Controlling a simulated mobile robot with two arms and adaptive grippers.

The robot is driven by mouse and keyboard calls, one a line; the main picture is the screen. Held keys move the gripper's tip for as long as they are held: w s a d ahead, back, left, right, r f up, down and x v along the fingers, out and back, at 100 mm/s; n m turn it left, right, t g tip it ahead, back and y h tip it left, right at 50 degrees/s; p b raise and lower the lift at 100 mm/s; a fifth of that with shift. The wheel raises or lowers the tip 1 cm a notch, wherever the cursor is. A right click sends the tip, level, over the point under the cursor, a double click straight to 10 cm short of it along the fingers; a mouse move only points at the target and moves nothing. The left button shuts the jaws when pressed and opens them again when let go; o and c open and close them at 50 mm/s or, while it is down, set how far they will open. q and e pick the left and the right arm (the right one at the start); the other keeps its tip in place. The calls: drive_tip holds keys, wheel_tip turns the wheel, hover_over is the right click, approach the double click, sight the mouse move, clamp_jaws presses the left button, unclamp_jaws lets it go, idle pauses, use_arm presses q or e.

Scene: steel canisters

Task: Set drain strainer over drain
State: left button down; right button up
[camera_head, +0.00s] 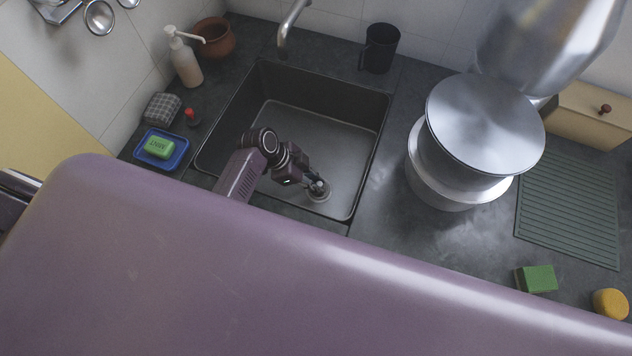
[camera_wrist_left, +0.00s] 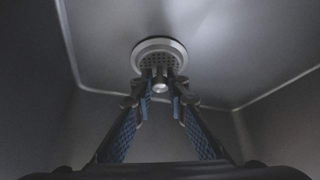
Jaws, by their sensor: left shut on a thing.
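The drain strainer (camera_wrist_left: 149,62) is a round, perforated metal disc with a small knob, seen in the left wrist view. My left gripper (camera_wrist_left: 163,80) is shut on its knob. In the head view, my left gripper (camera_head: 316,186) reaches down into the sink (camera_head: 280,118), over the round pale metal at the drain (camera_head: 318,196) near the sink's front right. The strainer appears at or just above the drain. I cannot tell whether it touches the drain, since the fingers and strainer cover most of it. My right gripper is not in view.
A faucet (camera_head: 289,28) hangs over the sink's back edge. A soap bottle (camera_head: 185,62), brown pot (camera_head: 215,38) and blue soap dish (camera_head: 162,148) stand left. A black mug (camera_head: 379,48) stands behind right, large steel canisters (camera_head: 485,125) right. The sink floor is otherwise clear.

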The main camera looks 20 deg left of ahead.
use_arm(q)
drive_tip(key=c, duration=2.3)
unclamp_jaws()
drive_tip(key=shift+f, duration=0.15)
drive_tip(key=shift+c, duration=0.2)
drive_tip(key=o, duration=0.4)
drive_tip(key=shift+o, duration=0.2)
drive_tip(key=shift+r, duration=0.25)
drive_tip(key=v, duration=1.2)
